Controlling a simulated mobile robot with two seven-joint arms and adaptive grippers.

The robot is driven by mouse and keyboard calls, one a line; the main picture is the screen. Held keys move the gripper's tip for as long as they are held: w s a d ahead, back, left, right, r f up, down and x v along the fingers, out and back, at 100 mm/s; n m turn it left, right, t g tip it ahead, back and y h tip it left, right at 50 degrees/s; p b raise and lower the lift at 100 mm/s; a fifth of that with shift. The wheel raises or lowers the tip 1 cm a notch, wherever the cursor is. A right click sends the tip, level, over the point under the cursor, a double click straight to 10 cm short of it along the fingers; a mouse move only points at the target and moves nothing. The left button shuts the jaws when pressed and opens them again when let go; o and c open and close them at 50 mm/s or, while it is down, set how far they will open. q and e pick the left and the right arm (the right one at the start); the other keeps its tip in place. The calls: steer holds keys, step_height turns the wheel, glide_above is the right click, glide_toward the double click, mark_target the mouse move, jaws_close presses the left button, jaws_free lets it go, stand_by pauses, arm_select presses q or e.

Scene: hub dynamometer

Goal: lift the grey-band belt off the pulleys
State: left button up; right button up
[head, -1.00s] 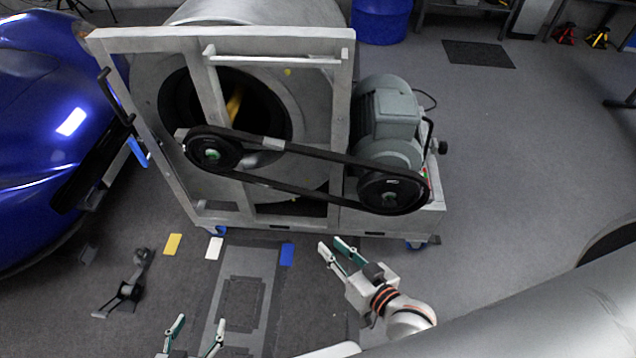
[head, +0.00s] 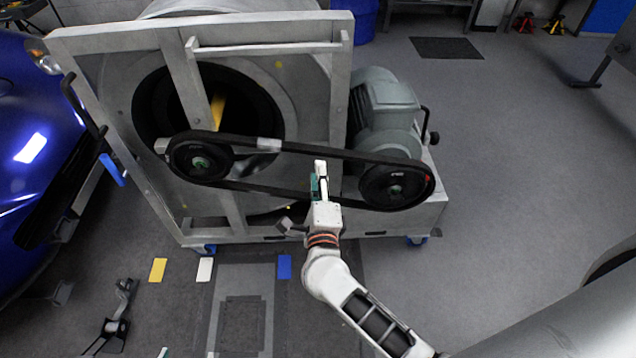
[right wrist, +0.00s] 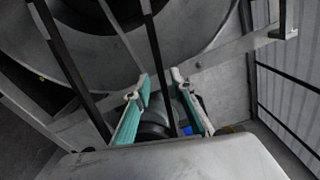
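The black belt (head: 310,151) runs around a left pulley (head: 201,160) and a right pulley (head: 397,186) on the metal frame. Its grey band (head: 269,145) shows on the upper run, near the left pulley. My right gripper (head: 319,170) is in front of the belt's middle, its fingertips just below the upper run. In the right wrist view the right gripper (right wrist: 162,84) is open, and a dark belt strand (right wrist: 157,60) passes between its teal-padded fingers in the picture; contact cannot be told. Only a fingertip of my left gripper (head: 163,352) shows at the bottom edge.
The frame (head: 345,100) carries a large drum behind the belt and a grey motor (head: 382,105) at right. A blue car (head: 35,150) stands at left. Yellow (head: 158,270), white (head: 205,269) and blue (head: 284,267) floor markers lie in front.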

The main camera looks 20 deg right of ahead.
mark_target(313, 148)
steer(key=b+x, duration=0.1)
steer(key=x, duration=0.6)
steer(key=shift+w, duration=0.15)
arm_select(q)
steer(key=shift+w+d, duration=0.1)
steer(key=shift+w, duration=0.15)
arm_select(e)
steer(key=shift+x, duration=1.05)
steer(key=shift+f, duration=0.1)
steer(key=shift+c, duration=0.5)
jaws_close()
arm_select(q)
steer(key=shift+r, duration=0.15)
arm_select(e)
steer(key=shift+w+a+r, duration=0.15)
steer(key=shift+a+r, duration=0.2)
steer(key=shift+r, duration=0.1)
arm_select(q)
steer(key=shift+w+r, duration=0.15)
steer(key=shift+r, duration=0.15)
